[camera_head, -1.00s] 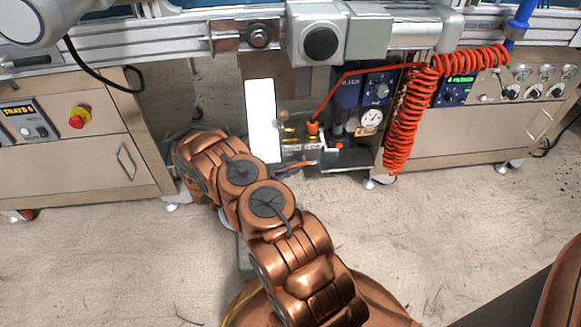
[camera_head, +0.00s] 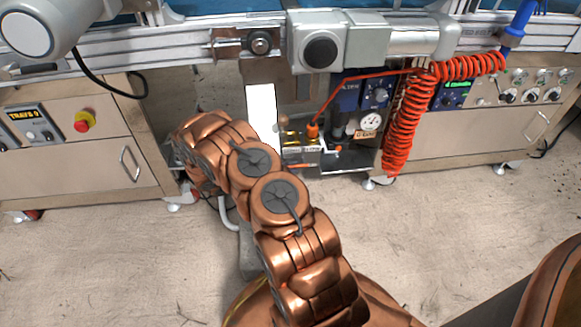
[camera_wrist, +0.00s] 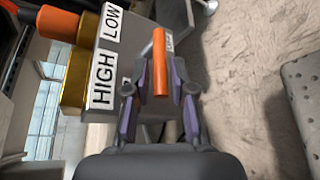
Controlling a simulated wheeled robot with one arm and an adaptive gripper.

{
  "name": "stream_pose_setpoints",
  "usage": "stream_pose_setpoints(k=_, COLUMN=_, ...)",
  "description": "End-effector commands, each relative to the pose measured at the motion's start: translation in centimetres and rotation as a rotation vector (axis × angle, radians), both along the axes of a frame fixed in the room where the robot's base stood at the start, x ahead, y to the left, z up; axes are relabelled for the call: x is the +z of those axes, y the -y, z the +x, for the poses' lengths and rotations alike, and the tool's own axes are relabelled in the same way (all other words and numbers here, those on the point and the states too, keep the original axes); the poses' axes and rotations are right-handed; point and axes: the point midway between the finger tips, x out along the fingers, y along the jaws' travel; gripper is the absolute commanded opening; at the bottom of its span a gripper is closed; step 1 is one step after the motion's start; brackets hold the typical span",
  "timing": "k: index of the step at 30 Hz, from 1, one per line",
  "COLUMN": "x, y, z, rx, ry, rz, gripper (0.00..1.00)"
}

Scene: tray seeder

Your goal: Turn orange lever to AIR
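The orange lever (camera_wrist: 160,62) points away from my gripper in the wrist view. My gripper (camera_wrist: 160,78) is open, with one finger on each side of the lever and a narrow gap apparently left on both sides. Beside it is a valve block with the white labels HIGH (camera_wrist: 102,77) and LOW (camera_wrist: 113,20). Another small white label (camera_wrist: 169,42) is partly hidden behind the lever; I cannot read it. In the head view the lever (camera_head: 300,165) shows small below the brass block (camera_head: 301,147); my arm hides most of the gripper there.
An orange plug with brass fittings (camera_wrist: 58,22) is left of the labels. A perforated grey part (camera_wrist: 301,85) is at the right. In the head view a coiled red hose (camera_head: 402,130) hangs right of the valve, near a gauge (camera_head: 371,121). The floor in front is clear.

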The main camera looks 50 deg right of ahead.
Motion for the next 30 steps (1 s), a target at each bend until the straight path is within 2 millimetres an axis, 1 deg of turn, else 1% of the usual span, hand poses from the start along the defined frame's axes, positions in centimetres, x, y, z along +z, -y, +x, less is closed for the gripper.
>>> stream_pose_setpoints(k=7, x=0.0, y=0.0, z=0.0, rx=0.0, ry=0.0, rz=0.0, gripper=0.26)
stream_pose_setpoints(k=11, x=0.2, y=-0.5, z=0.3, rx=0.003, ry=0.0, rz=-0.001, gripper=0.26)
stream_pose_setpoints(k=14, x=0.5, y=-1.6, z=0.6, rx=0.002, ry=0.001, rz=-0.001, gripper=0.26)
stream_pose_setpoints(k=24, x=2.3, y=-7.5, z=2.5, rx=0.004, ry=0.002, rz=-0.002, gripper=0.26)
stream_pose_setpoints(k=30, x=3.0, y=-10.0, z=3.2, rx=0.003, ry=0.003, rz=-0.001, gripper=0.26)
